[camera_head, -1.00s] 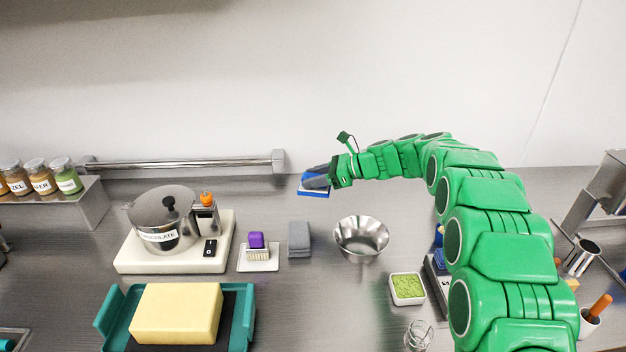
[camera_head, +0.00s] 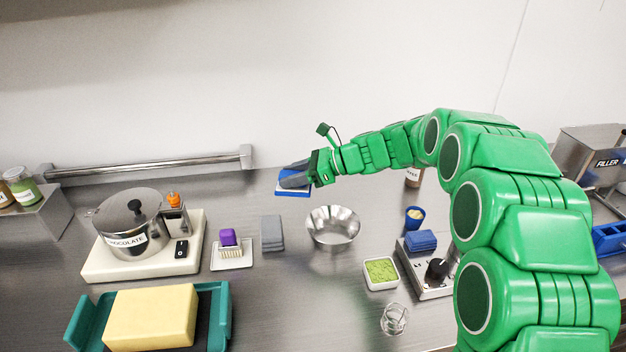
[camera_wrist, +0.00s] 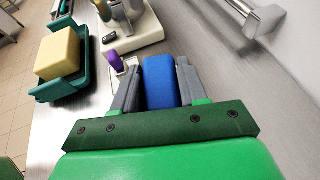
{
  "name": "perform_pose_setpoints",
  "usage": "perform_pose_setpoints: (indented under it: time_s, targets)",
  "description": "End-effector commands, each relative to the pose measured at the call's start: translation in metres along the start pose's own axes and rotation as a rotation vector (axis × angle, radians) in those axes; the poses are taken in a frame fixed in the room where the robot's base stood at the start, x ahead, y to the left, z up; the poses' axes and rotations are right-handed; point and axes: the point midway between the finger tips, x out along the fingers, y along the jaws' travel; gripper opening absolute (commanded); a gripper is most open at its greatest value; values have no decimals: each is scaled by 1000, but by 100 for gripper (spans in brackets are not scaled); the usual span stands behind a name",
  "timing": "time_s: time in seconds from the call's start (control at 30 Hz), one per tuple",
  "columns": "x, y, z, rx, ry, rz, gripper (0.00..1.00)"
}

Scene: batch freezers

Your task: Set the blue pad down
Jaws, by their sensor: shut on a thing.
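The blue pad (camera_head: 294,190) is held between the grey fingers of my gripper (camera_head: 294,178), near the back of the steel counter. In the wrist view the blue pad (camera_wrist: 160,82) sits between both fingers of my gripper (camera_wrist: 160,80), which touch its sides. In the head view the fingers cover part of the pad, and a white edge shows under it. I cannot tell from these views how high the pad is above the counter.
A steel bowl (camera_head: 333,228) and a grey pad (camera_head: 272,233) stand in front of my gripper. A purple-handled brush (camera_head: 229,240) lies on a white tray, left. The chocolate pot (camera_head: 130,222) stands further left. A wall rail (camera_head: 150,166) runs behind.

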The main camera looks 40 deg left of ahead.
Motion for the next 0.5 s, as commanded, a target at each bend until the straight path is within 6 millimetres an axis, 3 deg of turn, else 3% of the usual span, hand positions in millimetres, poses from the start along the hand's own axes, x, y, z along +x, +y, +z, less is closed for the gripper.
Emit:
perform_pose_setpoints:
  time_s: [0.23, 0.5]
  targets:
    - [-72, -28, -23, 73, -1, -208, 10]
    - [-148, -43, -57, 172, -1, -427, 10]
